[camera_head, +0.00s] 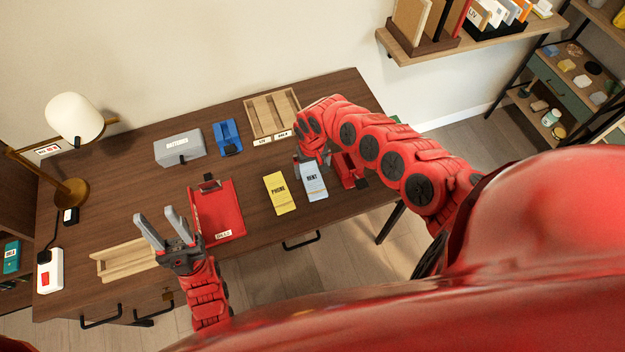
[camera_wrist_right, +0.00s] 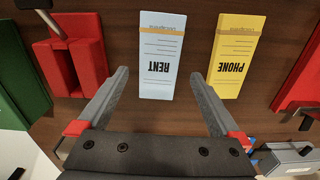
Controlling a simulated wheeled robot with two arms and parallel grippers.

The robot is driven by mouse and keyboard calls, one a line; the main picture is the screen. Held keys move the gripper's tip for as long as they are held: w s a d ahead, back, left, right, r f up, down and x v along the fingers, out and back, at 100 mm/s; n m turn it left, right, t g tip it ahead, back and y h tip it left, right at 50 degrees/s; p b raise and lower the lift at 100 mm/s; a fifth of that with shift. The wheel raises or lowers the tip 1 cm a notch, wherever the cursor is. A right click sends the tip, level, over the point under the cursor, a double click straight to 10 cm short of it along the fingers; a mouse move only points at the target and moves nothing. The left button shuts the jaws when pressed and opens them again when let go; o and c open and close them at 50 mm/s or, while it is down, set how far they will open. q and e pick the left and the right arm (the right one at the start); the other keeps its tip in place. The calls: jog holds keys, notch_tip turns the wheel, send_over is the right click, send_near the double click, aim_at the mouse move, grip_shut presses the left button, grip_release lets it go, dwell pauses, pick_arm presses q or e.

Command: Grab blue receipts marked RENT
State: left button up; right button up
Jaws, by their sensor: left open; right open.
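The light-blue receipts marked RENT (camera_head: 313,184) lie flat on the brown desk, beside the yellow receipts marked PHONE (camera_head: 279,194). In the right wrist view the RENT receipts (camera_wrist_right: 160,62) sit ahead of and between my open right fingers, with the PHONE receipts (camera_wrist_right: 236,58) at the right. My right gripper (camera_wrist_right: 157,90) is open and empty above the desk, apart from the receipts as far as I can tell. In the head view my right arm partly covers this gripper. My left gripper (camera_head: 160,222) is open and empty over the front left of the desk.
A red clipboard (camera_head: 217,212) lies left of the PHONE receipts. A red block-like holder (camera_wrist_right: 72,62) stands beside the RENT receipts. A grey box (camera_head: 178,147), blue holder (camera_head: 228,138) and wooden tray (camera_head: 270,112) stand behind. A wooden rack (camera_head: 124,262) and lamp (camera_head: 74,118) are left.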

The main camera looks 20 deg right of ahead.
jog(key=shift+f, duration=2.5)
jog(key=c, duration=1.3)
jog(key=shift+r, duration=0.1)
